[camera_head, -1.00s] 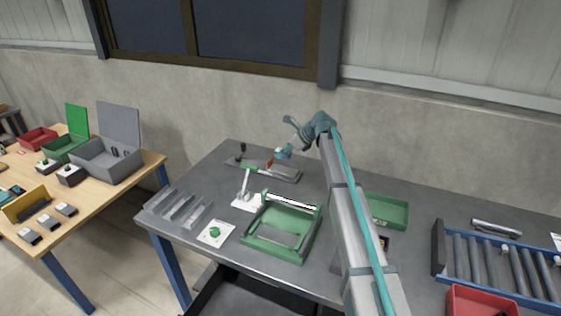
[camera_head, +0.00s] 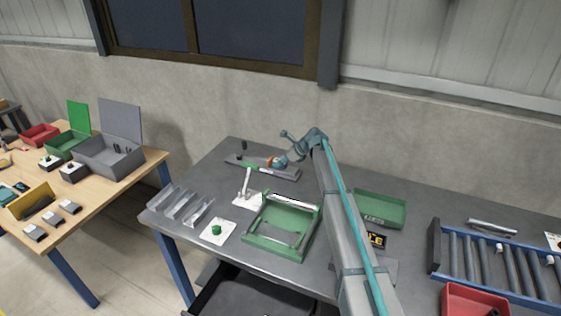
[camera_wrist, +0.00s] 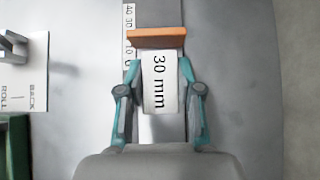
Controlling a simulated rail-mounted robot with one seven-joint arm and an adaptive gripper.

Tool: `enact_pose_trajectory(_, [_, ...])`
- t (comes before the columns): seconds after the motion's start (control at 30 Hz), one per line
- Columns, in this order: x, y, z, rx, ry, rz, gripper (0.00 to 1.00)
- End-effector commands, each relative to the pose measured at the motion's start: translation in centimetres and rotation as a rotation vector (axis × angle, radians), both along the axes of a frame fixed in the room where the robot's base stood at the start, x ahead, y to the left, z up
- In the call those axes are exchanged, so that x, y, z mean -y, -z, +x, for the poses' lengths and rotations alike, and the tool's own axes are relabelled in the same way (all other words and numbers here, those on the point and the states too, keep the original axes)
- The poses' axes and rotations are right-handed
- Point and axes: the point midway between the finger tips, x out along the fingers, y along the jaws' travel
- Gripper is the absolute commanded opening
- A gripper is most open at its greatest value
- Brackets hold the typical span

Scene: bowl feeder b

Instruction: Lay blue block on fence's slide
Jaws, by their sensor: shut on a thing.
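In the wrist view my gripper (camera_wrist: 160,88) is shut on a block (camera_wrist: 160,82) with a white top face marked "30 mm". Its blue sides do not show there. The orange fence (camera_wrist: 156,38) stands across just beyond the block's far end; whether they touch I cannot tell. A ruler strip with numbers (camera_wrist: 129,22) runs beside the fence. In the head view my gripper (camera_head: 279,161) is low over the long grey slide (camera_head: 288,174) at the back of the table. The block is mostly hidden there, so its contact with the slide is unclear.
A white-based lever stand (camera_head: 246,200) and green frame (camera_head: 282,228) stand in front of the slide. A green tray (camera_head: 380,209) is to the right, with a roller conveyor (camera_head: 490,262) and red bin (camera_head: 472,301) farther right. Grey channels (camera_head: 180,205) lie at left.

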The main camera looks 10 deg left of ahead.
Motion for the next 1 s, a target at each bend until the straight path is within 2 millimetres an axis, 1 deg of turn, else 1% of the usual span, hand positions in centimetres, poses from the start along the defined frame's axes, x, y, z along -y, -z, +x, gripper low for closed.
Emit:
enact_pose_trajectory(0.2, [0.0,0.3,0.0,-0.001,0.001,0.0,0.0])
enact_pose_trajectory(0.23, [0.0,0.3,0.0,0.0,0.0,0.0,0.4])
enact_pose_trajectory(0.3, [0.0,0.3,0.0,0.0,0.0,0.0,0.51])
enact_pose_trajectory(0.37, [0.0,0.3,0.0,0.0,0.0,-0.001,0.6])
enact_pose_trajectory(0.63, [0.0,0.2,0.0,0.0,0.0,-0.001,0.6])
enact_pose_trajectory(0.73, [0.0,-0.1,0.0,0.0,0.0,0.0,0.6])
enact_pose_trajectory(0.87, [0.9,-0.8,-0.3,0.001,0.001,0.0,0.6])
enact_pose_trajectory(1.0, [2.5,-2.4,-0.9,0.001,0.001,0.0,0.6])
